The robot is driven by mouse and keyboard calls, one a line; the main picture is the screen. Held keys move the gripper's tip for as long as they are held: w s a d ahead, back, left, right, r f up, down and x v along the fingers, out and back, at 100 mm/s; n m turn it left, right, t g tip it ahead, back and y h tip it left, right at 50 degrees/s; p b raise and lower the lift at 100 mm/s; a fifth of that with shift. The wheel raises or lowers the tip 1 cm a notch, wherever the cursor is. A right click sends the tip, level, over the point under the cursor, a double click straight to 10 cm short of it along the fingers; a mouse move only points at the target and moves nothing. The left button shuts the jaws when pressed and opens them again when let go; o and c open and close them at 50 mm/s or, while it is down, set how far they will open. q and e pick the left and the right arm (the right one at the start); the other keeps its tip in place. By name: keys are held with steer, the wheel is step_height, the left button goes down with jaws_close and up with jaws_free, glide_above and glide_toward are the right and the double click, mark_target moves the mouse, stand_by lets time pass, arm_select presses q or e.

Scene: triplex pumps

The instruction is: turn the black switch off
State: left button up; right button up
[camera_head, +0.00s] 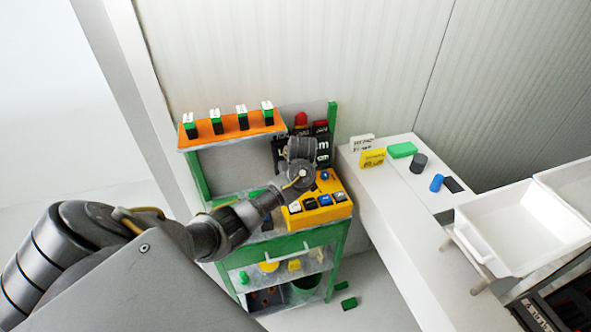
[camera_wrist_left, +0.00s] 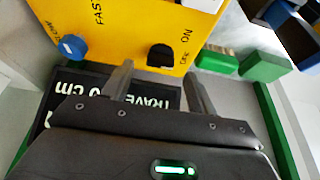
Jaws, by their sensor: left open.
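The yellow control box (camera_head: 322,213) stands on the green cart with several buttons on its front. In the left wrist view its yellow face (camera_wrist_left: 122,38) carries a black switch (camera_wrist_left: 161,57) beside the words ON and OFF. Which way the switch is set is hard to tell. My left gripper (camera_wrist_left: 157,76) is open, its two fingertips at the panel's edge on either side of the switch's line, with nothing between them. In the head view my left gripper (camera_head: 300,175) is over the back of the box and hides the switch. My right gripper is not in view.
A blue knob (camera_wrist_left: 72,46) marked SLOW and FAST sits beside the switch. A black lettered sign (camera_head: 323,152) stands close behind the box. An orange shelf (camera_head: 232,136) holds several green-and-black blocks. A white counter (camera_head: 385,200) is at the right.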

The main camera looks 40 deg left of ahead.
arm_select(q)
steer(key=v, duration=0.8)
steer(key=shift+w+f, duration=0.1)
